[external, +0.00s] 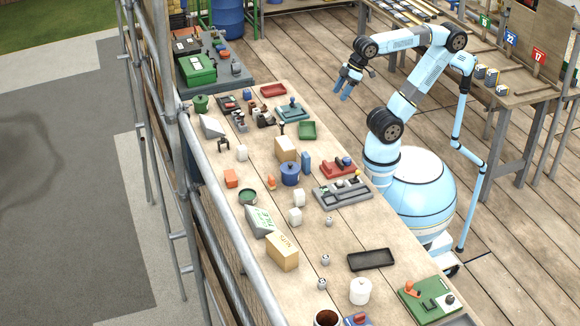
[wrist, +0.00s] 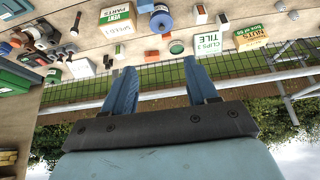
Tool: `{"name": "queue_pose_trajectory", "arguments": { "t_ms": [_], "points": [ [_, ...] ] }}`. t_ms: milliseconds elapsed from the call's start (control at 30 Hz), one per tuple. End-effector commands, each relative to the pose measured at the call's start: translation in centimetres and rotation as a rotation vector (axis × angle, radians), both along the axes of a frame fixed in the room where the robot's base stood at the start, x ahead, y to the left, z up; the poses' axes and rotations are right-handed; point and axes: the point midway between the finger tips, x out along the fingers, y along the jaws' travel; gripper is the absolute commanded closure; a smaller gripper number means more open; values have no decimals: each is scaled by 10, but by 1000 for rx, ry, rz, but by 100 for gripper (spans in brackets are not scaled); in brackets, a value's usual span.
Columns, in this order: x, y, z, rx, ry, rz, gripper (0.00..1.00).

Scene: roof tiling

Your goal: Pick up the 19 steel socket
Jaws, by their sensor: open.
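Three small steel sockets stand on the long wooden bench in the external view: one by the white blocks (external: 328,222), one nearer the front (external: 325,259) and one just below that (external: 322,283). Their markings are too small to read, so I cannot tell which is the 19. My gripper (external: 343,86) is raised above the bench's far right edge, well away from these sockets. In the wrist view my gripper (wrist: 161,80) has its two blue fingers apart with nothing between them.
Numbered signs stand on another bench (external: 537,57).

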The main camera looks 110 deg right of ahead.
Motion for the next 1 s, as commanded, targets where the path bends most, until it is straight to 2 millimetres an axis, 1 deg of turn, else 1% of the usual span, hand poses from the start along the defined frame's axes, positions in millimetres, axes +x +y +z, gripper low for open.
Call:
{"name": "queue_pose_trajectory", "arguments": {
  "t_ms": [33, 267, 367, 567, 700, 800, 1000],
  "points": [
    [7, 6, -5, 2, 9, -16, 42],
    [41, 36, -14, 34, 12, -104, 42],
    [60, 54, -23, 58, 18, -152, 42],
    [108, 102, -52, 152, 40, -280, 42],
    [138, 139, -78, 246, 69, -374, 42],
    [156, 164, -96, 324, 95, -443, 42],
    [184, 216, -129, 506, 171, -592, 42]
  ]
}}
